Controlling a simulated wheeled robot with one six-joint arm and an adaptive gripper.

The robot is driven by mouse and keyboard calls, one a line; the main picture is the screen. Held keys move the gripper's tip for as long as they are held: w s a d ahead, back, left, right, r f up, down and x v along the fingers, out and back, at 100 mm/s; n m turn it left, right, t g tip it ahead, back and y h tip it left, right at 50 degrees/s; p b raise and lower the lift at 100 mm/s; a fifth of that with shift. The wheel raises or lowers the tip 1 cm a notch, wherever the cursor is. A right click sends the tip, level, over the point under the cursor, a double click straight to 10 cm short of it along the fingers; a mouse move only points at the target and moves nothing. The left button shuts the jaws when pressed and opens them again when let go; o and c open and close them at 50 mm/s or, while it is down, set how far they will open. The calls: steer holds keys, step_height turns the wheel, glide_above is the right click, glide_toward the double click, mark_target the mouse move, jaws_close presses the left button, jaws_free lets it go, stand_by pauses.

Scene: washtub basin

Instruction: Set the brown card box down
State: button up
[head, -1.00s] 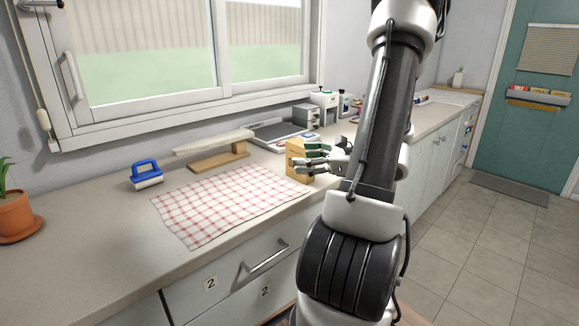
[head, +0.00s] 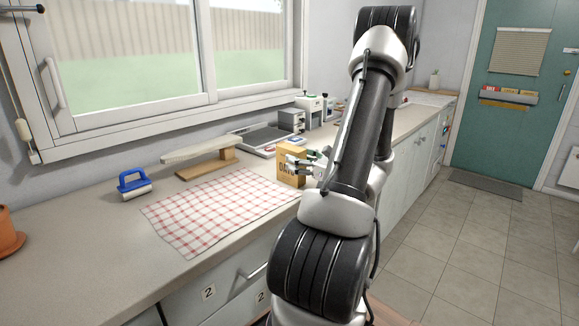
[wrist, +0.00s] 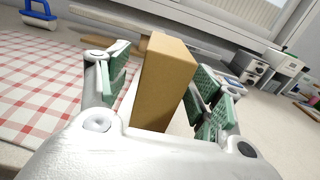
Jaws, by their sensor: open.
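In the wrist view the box (wrist: 160,85) is between the two green-padded fingers of my gripper (wrist: 165,95). In the head view my gripper (head: 303,165) is at the box's right side. The box's bottom edge is partly hidden by my gripper in the wrist view.
A red checked cloth (head: 205,212) lies left of the box. A terracotta pot (head: 8,232) stands far left. The front left counter is bare.

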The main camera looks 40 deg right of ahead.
steer(key=w, duration=0.4)
steer(key=shift+w, duration=0.15)
steer(key=c, duration=1.2)
